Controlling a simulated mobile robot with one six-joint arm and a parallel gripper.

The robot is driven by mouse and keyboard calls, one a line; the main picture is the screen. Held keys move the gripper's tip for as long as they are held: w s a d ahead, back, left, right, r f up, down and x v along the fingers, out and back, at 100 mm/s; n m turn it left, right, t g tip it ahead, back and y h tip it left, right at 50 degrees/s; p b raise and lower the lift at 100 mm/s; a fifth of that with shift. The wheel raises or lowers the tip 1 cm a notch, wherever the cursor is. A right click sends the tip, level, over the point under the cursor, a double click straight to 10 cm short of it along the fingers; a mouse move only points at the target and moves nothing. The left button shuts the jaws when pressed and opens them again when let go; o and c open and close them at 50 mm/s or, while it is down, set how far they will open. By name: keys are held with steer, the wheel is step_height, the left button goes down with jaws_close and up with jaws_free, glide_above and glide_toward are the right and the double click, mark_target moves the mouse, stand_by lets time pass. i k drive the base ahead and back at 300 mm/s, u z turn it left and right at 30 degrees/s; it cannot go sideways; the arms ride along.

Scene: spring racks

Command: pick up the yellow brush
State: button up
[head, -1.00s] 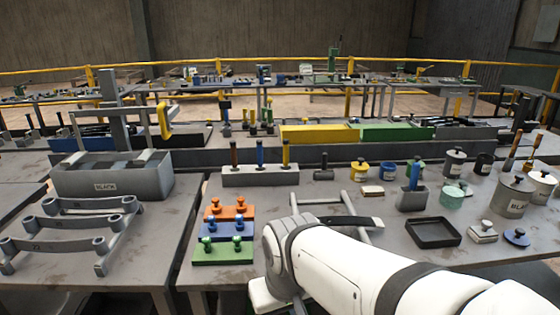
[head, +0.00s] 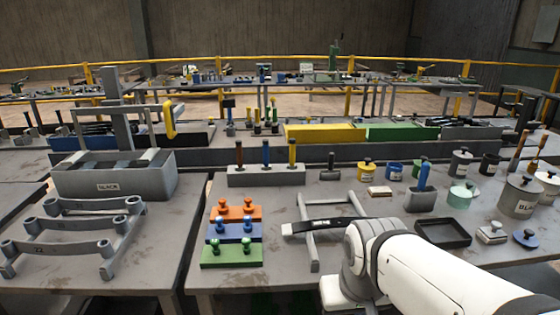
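The yellow brush (head: 292,153) appears to be the yellow-handled tool at the right end of a grey block (head: 266,177). It stands upright with its lower end hidden in the block. A blue-handled tool (head: 266,153) and a brown-handled tool (head: 239,154) stand to its left in the same block. My white arm enters from the lower right, well in front of the block.
Orange, blue and green knobbed blocks (head: 232,229) sit at front left. Several pots, including a yellow one (head: 366,173), and a black tray (head: 442,233) stand to the right.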

mark_target(292, 141)
steer(key=u, duration=0.05)
steer(key=i, duration=1)
steer(key=z, duration=0.05)
